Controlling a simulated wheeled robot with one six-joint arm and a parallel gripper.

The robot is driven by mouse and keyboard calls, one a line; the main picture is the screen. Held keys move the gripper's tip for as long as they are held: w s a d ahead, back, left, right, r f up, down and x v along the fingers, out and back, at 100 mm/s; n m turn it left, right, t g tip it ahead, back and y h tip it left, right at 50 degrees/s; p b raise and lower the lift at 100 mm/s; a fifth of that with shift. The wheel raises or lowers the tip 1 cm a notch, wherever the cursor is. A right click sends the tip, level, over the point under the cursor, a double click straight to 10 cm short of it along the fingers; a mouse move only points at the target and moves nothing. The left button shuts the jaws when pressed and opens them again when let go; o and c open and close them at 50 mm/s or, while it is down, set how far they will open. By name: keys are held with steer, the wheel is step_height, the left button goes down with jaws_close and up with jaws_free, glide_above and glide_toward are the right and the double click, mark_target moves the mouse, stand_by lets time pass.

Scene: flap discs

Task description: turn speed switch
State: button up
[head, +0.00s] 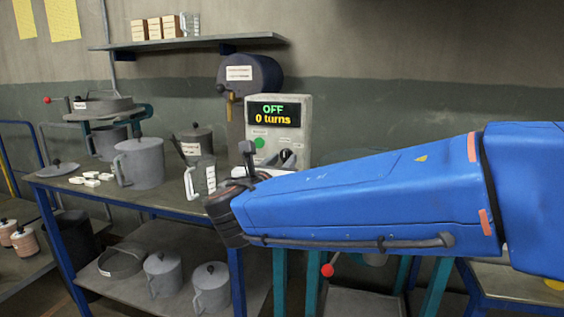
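A grey control box (303,103) stands behind my arm. Its display (277,114) reads "OFF" in green and "0 turns" in yellow. Below the display are a green button (259,143) and a dark rotary switch (286,157) with a small label above it. I cannot read the label or the switch's exact setting. My blue arm reaches in from the right and hides the lower part of the box. My gripper (248,152) shows as a dark part at the arm's left end, left of the switch and apart from it in the picture. Its fingers are not clear.
A table (55,181) at the left holds a grey jug (140,163), a clear measuring jug (200,178) and small white pieces (92,180). Lidded pots stand on its lower shelf. A dark drum (262,76) hangs behind the box, under a wall shelf (190,43).

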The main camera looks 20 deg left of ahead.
steer(key=s, duration=1.7)
steer(key=shift+s, duration=0.2)
steer(key=shift+d, duration=0.1)
steer(key=w+d+f+m+g+h, duration=0.2)
steer(key=w+d+f+m+g, duration=0.15)
steer(key=d, duration=0.65)
steer(key=w+d+f+m+g+h, duration=0.2)
steer(key=d+f+m, duration=0.25)
steer(key=d, duration=0.55)
steer(key=w+d+f+m+g+h, duration=0.2)
steer(key=w+d+f+m, duration=0.15)
steer(key=d, duration=0.65)
steer(key=s+d+f+m+g+y, duration=0.2)
steer(key=s+d+f+m, duration=0.4)
steer(key=m, duration=0.6)
steer(key=s+d+f+m+g+y, duration=0.3)
steer(key=s+d+f+m, duration=0.4)
steer(key=s+d+m, duration=0.4)
steer(key=shift+d+f+m+g+y, duration=0.15)
steer(key=shift+d+m+g+y, duration=0.2)
steer(key=shift+d+m+y, duration=0.35)
